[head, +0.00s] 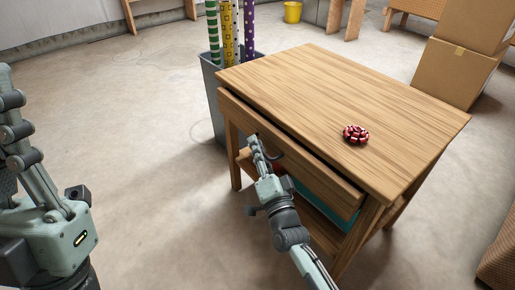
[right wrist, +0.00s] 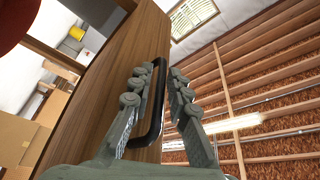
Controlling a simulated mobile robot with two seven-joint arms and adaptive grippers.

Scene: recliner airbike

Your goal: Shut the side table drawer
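The wooden side table (head: 340,95) stands right of centre in the head view. Its drawer (head: 310,172) is slightly open, with a dark gap under the tabletop edge. My right gripper (head: 256,146) is at the drawer front by the dark handle (head: 275,152). In the right wrist view, the black handle (right wrist: 158,112) lies between the fingers of my right gripper (right wrist: 160,75). A gap shows between these fingers, and whether they touch the bar is unclear. My left gripper (head: 12,95) is at the left edge, away from the table and partly cut off.
A red and black bow-like object (head: 356,134) lies on the tabletop. A grey bin (head: 211,85) with patterned rolls stands close to the table's left end. Cardboard boxes (head: 455,72) stand behind it at right. The floor left of the table is clear.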

